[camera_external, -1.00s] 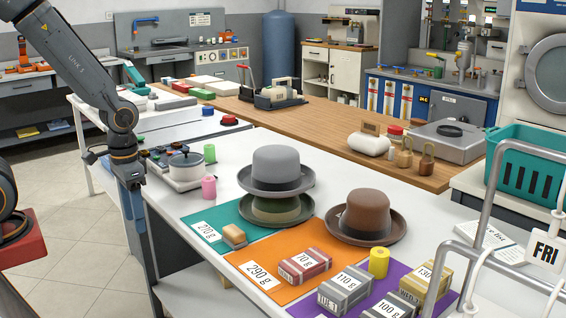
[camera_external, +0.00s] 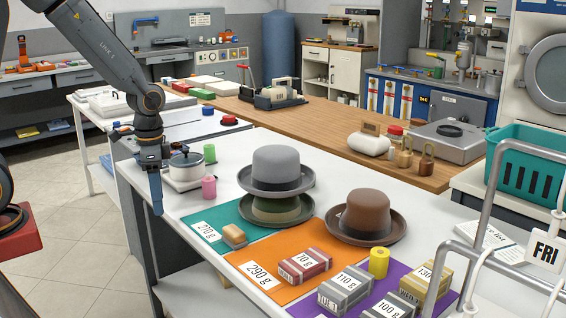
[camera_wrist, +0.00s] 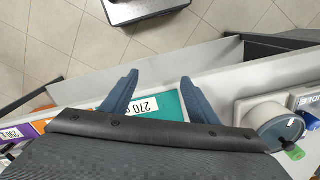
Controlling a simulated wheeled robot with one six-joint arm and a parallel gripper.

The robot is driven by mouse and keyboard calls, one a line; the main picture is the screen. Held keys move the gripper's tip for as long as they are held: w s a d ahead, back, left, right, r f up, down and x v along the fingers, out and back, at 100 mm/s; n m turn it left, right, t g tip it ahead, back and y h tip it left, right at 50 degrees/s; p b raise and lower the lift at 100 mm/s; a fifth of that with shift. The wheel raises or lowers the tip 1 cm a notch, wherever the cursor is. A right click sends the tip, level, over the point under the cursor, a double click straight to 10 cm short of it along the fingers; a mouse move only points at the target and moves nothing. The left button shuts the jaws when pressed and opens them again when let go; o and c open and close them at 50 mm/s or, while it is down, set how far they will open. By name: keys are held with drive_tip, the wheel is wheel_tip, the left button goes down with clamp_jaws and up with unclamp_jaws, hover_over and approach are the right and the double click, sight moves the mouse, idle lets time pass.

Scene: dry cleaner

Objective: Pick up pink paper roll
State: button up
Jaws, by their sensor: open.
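The pink paper roll (camera_external: 209,187) stands upright on the white counter, in front of the green roll and beside the small scale with a pot. I cannot make it out in the wrist view; my gripper's body covers part of the counter there. My gripper (camera_external: 157,211) points down at the counter's left edge, to the left of the pink roll and apart from it. In the wrist view its two blue fingers (camera_wrist: 158,84) are spread, with nothing between them.
A green roll (camera_external: 209,153) and the scale pot (camera_external: 186,166) are close by. White counter is bare around the pink roll's front.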

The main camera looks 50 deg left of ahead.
drive_tip(key=w+a+r+m+p, duration=0.1)
drive_tip(key=w+a+m+p, duration=0.1)
drive_tip(key=w+m, duration=0.3)
drive_tip(key=w+a+r+m+p, duration=0.1)
drive_tip(key=w+a+m, duration=0.2)
drive_tip(key=w, duration=0.4)
drive_tip(key=m+p, duration=0.3)
drive_tip(key=m, duration=0.4)
hover_over(208, 179)
drive_tip(key=shift+w+f, duration=0.25)
drive_tip(key=shift+f, duration=0.05)
drive_tip(key=shift+w+f, duration=0.1)
drive_tip(key=shift+f, duration=0.4)
drive_tip(key=shift+s+f+p, duration=0.15)
drive_tip(key=shift+f+p, duration=0.5)
drive_tip(key=shift+f, duration=1.1)
drive_tip(key=shift+s+f+p, duration=0.15)
drive_tip(key=shift+f+p, duration=0.45)
drive_tip(key=shift+f, duration=1.1)
drive_tip(key=c, duration=1.1)
